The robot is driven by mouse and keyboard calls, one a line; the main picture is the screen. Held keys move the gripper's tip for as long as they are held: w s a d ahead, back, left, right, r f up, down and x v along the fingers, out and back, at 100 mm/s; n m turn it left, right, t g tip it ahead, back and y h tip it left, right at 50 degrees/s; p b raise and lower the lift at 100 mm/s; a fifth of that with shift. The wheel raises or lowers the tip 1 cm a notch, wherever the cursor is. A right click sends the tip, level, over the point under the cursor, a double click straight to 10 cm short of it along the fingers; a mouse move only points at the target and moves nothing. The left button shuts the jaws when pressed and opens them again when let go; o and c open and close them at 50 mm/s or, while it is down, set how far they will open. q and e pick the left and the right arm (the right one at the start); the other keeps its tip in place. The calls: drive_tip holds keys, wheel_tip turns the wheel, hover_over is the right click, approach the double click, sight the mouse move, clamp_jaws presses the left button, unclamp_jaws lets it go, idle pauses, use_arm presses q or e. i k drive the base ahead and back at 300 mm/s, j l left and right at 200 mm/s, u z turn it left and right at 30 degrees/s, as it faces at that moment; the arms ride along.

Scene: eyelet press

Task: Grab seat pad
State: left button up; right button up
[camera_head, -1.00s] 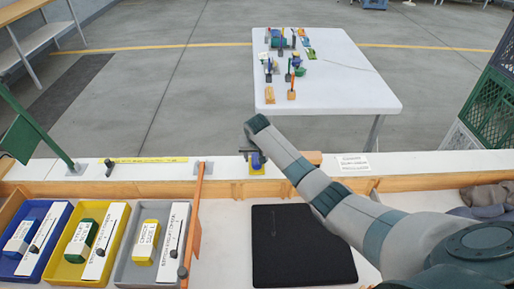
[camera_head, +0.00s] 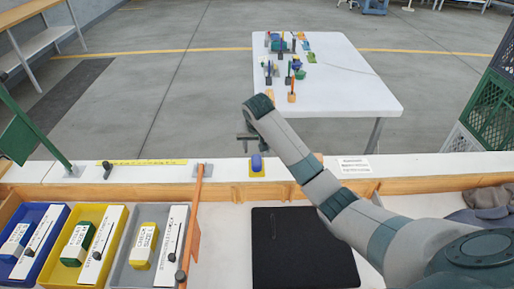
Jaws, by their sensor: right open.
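No part is clearly labelled as the seat pad. A small blue rounded piece (camera_head: 257,161) stands on a yellow square base (camera_head: 257,173) on the white ledge. A large black flat pad (camera_head: 300,255) lies on the white work surface below the ledge. My right gripper (camera_head: 246,144) is open and empty, up and slightly left of the blue piece and apart from it in the picture. Its fingers are small and dark. My left gripper is out of view.
Blue (camera_head: 52,212), yellow (camera_head: 62,271) and grey (camera_head: 121,274) bins with labelled boxes stand at left. An orange upright bar (camera_head: 194,225) stands right of them. A white table (camera_head: 335,85) with several small items stands beyond the ledge. Dark cloth lies at right.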

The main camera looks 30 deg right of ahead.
sight(291, 248)
drive_tip(key=z, duration=1.4)
